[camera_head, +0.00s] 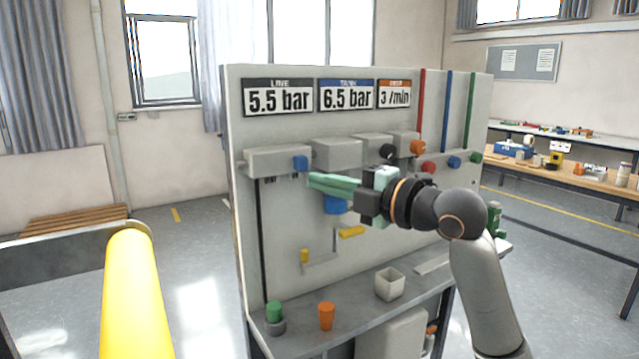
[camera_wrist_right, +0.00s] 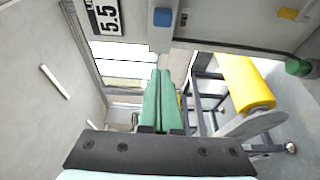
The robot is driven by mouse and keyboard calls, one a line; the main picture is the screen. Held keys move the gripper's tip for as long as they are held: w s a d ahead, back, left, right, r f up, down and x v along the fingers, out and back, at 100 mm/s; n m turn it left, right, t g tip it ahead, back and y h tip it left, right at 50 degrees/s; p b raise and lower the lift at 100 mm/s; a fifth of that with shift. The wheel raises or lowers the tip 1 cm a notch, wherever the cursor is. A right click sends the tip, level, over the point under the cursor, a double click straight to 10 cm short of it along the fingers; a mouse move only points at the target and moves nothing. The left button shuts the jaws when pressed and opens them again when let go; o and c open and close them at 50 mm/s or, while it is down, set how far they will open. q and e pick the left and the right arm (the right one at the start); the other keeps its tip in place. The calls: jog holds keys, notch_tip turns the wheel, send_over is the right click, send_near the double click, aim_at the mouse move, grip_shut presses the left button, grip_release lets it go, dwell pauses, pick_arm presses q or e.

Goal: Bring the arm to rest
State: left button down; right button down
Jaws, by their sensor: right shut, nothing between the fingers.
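My right gripper (camera_head: 312,181) has long green fingers and is held out in front of the grey panel (camera_head: 270,215), pointing left in the head view. Its fingers lie together with nothing between them. In the right wrist view the two green fingers (camera_wrist_right: 161,100) also sit side by side, with the window and part of the panel beyond. My right arm comes in from the lower right of the head view. My left gripper is not in view.
The panel carries pressure signs, a blue knob (camera_head: 300,163), an orange knob (camera_head: 417,147) and yellow handles (camera_head: 351,232). Its shelf holds a green-topped piece (camera_head: 274,312), an orange cup (camera_head: 326,316) and a white bin (camera_head: 390,284). A yellow roll (camera_head: 135,295) stands at the left.

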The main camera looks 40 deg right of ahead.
dwell(0.4)
jog(key=a+f+m+g+h, duration=0.1)
jog(key=a+f+m+g, duration=0.25)
jog(key=f, duration=1.05)
jog(key=a+f+m+g, duration=0.3)
jog(key=f+m+g, duration=0.1)
jog(key=f, duration=1)
jog(key=s+a+f+m+g, duration=0.3)
jog(key=s+a+f+m, duration=0.2)
jog(key=s+a+f, duration=0.35)
jog(key=s+a+f+m+g, duration=0.4)
jog(key=s+a+f+m, duration=0.1)
jog(key=s+f, duration=0.55)
jog(key=w+a+f+t+y+p, duration=0.1)
jog(key=w+a+f+t+p, duration=0.2)
jog(key=t+p, duration=0.3)
jog(key=shift+w+a+f+y+p, duration=0.3)
jog(key=shift+w+a+f+p, duration=0.1)
jog(key=shift+a+p, duration=0.25)
